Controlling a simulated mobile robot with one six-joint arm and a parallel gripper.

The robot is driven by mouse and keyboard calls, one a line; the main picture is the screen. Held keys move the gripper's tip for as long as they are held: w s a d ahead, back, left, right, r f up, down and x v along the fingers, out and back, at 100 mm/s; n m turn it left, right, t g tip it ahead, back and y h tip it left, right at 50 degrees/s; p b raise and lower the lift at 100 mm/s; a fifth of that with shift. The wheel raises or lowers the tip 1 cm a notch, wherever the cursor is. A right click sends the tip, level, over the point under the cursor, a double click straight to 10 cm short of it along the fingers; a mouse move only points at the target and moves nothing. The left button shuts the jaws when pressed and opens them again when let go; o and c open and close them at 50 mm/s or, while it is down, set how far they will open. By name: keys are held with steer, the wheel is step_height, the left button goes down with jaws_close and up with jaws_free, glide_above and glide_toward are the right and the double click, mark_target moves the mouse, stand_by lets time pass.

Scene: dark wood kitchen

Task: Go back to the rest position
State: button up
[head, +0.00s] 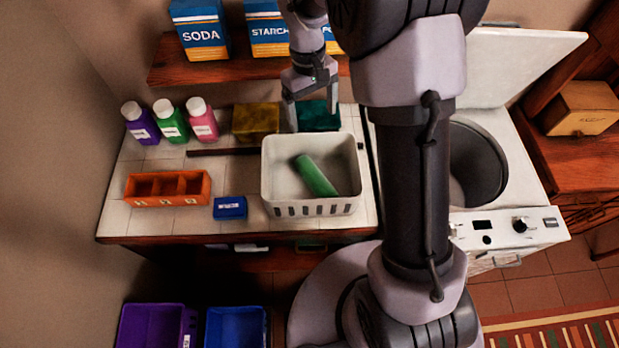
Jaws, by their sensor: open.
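My gripper (310,112) is open and points down above the back of the tiled counter, just behind the white basket. My arm reaches up from the lower middle and hides part of the counter's right side and the washer.
A yellow block (256,121), several bottles (171,121), an orange divided tray (168,188) and a blue box (230,208) are on the counter. A shelf (185,70) with boxes hangs above. The open-lidded washer (515,190) stands right. Purple (155,328) and blue (236,328) bins are below.

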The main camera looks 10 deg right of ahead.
steer(key=s+a+f+m+t+y+b, duration=0.1)
steer(key=s+f+m+t+b, duration=0.1)
steer(key=s+b, duration=0.9)
steer(key=s+a+f+m+t+y+b, duration=0.1)
steer(key=s+m+t+b, duration=0.4)
steer(key=s+b, duration=0.5)
steer(key=shift+s+a+f+m+b, duration=0.4)
steer(key=shift+s+a+f+m, duration=0.25)
steer(key=shift+f, duration=0.25)
steer(key=shift+d, duration=0.1)
